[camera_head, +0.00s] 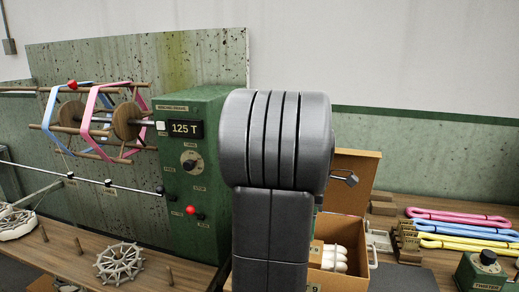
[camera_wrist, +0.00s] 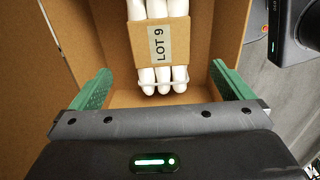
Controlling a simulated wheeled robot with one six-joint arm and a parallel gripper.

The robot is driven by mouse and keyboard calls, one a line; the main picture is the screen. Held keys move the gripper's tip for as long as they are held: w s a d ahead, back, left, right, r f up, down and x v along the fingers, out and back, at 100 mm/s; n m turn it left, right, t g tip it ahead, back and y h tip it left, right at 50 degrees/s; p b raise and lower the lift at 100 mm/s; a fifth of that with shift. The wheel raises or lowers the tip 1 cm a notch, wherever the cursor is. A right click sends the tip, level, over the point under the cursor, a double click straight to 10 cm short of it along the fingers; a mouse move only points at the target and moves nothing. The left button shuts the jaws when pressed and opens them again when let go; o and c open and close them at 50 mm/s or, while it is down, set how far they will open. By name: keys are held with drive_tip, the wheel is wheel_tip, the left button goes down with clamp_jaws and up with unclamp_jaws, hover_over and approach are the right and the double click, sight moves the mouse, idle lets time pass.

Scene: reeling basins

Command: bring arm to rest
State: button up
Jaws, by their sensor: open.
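My gripper (camera_wrist: 161,70) shows in the wrist view with its two green fingers spread wide apart and nothing between them in its grasp. Ahead of it is a bundle of white rods (camera_wrist: 163,80) in a cardboard sleeve labelled "LOT 9" (camera_wrist: 158,38). The bundle lies in an open cardboard box (camera_wrist: 112,50). The fingers appear over the box, one on each side of the bundle; whether they touch anything is unclear. In the head view my grey arm stands upright in the middle and hides part of the box (camera_head: 347,228); my gripper cannot be made out there.
A green reeling machine (camera_head: 190,150) reading "125 T" stands left of my arm, with a reel carrying blue and pink bands (camera_head: 95,115). A pale spoked wheel (camera_head: 120,263) lies on the wooden bench. Pink, yellow and blue skeins (camera_head: 460,240) and a "TWISTER" device (camera_head: 487,270) are at right.

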wheel_tip(320, 180, down, 13)
drive_tip(key=shift+b, duration=0.4)
wheel_tip(320, 180, up, 10)
drive_tip(key=p, duration=0.7)
drive_tip(key=shift+r, duration=0.25)
drive_tip(key=shift+r+p, duration=0.5)
drive_tip(key=shift+p, duration=0.1)
